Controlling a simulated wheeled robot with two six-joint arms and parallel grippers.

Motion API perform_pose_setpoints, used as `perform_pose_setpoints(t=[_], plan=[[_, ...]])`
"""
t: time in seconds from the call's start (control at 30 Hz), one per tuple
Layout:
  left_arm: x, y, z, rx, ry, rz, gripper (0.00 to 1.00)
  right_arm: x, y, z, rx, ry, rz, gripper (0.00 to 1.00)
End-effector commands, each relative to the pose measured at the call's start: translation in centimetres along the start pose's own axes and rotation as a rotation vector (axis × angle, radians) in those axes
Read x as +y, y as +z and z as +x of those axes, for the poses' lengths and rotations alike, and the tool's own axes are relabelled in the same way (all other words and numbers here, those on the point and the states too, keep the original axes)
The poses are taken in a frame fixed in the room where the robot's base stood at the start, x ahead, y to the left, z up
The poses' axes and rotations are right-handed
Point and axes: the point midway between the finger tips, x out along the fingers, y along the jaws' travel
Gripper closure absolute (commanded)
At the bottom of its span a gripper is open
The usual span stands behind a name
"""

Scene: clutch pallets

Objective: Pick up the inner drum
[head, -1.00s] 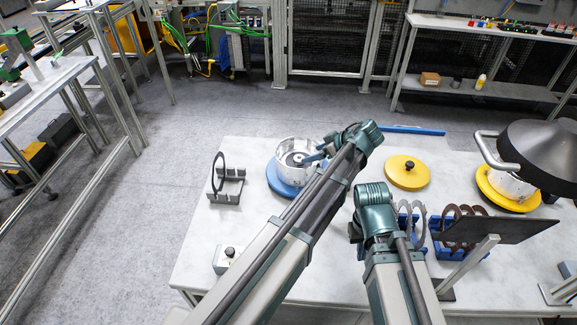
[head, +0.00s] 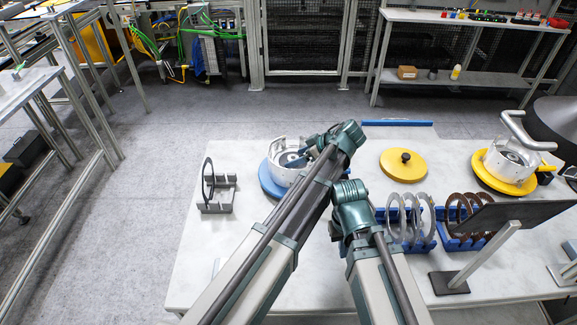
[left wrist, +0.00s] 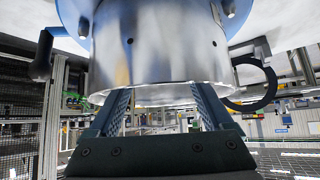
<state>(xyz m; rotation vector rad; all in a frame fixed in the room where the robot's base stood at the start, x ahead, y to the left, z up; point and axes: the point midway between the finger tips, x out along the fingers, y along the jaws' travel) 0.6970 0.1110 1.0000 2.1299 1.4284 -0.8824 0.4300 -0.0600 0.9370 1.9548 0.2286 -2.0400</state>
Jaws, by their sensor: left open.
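A silver drum (head: 284,152) stands upright on a round blue base (head: 272,182) on the white table. An inner part shows inside its rim, partly covered by my left gripper (head: 308,157). In the left wrist view the drum's shiny wall (left wrist: 160,55) fills the top of the picture. My left gripper's two fingers (left wrist: 160,105) are open and spread at the drum's rim; I cannot tell whether they touch it. A second silver drum (head: 512,163) with a big handle sits on a yellow base (head: 478,172) at the right. My right gripper's fingers are hidden behind its arm.
A grey rack (head: 216,208) holding a dark ring stands left of the drum. A yellow disc with a black knob (head: 403,166) lies to the right. Blue racks (head: 424,240) hold several rings. A dark tilted panel (head: 510,213) stands at the front right.

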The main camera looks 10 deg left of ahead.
Motion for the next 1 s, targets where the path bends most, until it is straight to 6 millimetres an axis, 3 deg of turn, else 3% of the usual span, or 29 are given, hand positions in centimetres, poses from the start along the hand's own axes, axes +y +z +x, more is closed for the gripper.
perform_pose_setpoints(t=[0.07, 0.53, 1.0], plan=[[0.00, -0.04, -0.05, 0.000, 0.000, 0.000, 0.18, 0.02, 0.02, -0.06, 0.000, 0.000, 0.000, 1.00], [0.01, -0.03, -0.05, 0.000, 0.000, 0.000, 1.00, 0.01, 0.01, -0.06, 0.000, 0.000, 0.000, 1.00], [0.02, -0.02, -0.07, 0.000, 0.001, 0.001, 1.00, 0.01, 0.01, -0.06, 0.000, 0.000, 0.000, 1.00]])
